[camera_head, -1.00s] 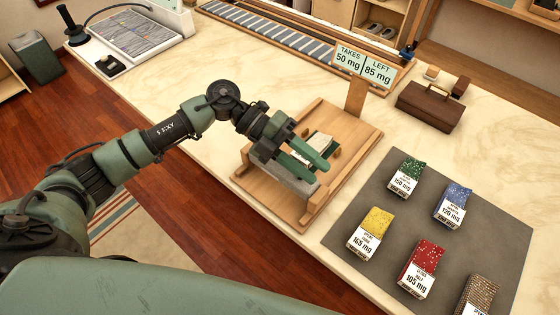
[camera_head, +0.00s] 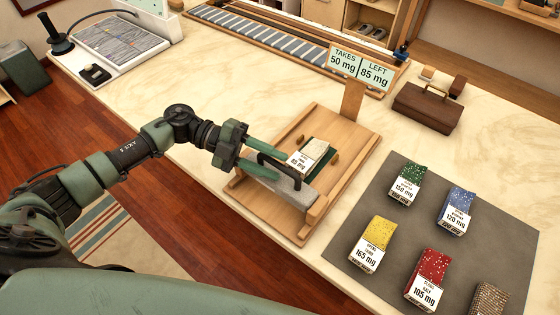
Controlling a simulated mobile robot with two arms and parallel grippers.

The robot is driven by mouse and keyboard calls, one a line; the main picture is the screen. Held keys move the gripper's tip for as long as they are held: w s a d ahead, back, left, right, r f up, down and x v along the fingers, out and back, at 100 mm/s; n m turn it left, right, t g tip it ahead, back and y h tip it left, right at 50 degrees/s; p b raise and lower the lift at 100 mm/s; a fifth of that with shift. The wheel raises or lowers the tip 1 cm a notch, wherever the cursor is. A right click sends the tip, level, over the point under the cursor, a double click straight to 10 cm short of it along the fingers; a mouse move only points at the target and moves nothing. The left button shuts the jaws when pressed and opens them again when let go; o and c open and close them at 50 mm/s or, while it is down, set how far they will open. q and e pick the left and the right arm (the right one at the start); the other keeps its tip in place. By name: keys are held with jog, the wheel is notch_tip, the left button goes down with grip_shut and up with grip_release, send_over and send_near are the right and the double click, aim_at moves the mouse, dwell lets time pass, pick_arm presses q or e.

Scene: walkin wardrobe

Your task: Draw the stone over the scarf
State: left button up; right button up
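The stone is a grey block (camera_head: 290,190) with a black arched handle, lying at the near left side of a wooden board (camera_head: 330,122). A small pale folded piece with an 85 mg label (camera_head: 308,155), which seems to be the scarf, lies on the board beyond the stone, with dark green showing at its edge. My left gripper (camera_head: 278,161) is at the left end of the stone, its two green fingers spread apart by the black handle. My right gripper is not in view.
A sign (camera_head: 360,68) reading takes 50 mg, left 85 mg stands behind the board. Several labelled coloured packets lie on a grey mat (camera_head: 395,182) to the right. A brown case (camera_head: 427,108) sits at the back right. The pale counter left of the board is clear.

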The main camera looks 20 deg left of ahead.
pick_arm(q)
jog(key=shift+x, duration=1.05)
jog(key=shift+a+f, duration=0.1)
jog(key=shift+f, duration=0.05)
grip_shut()
dwell(0.6)
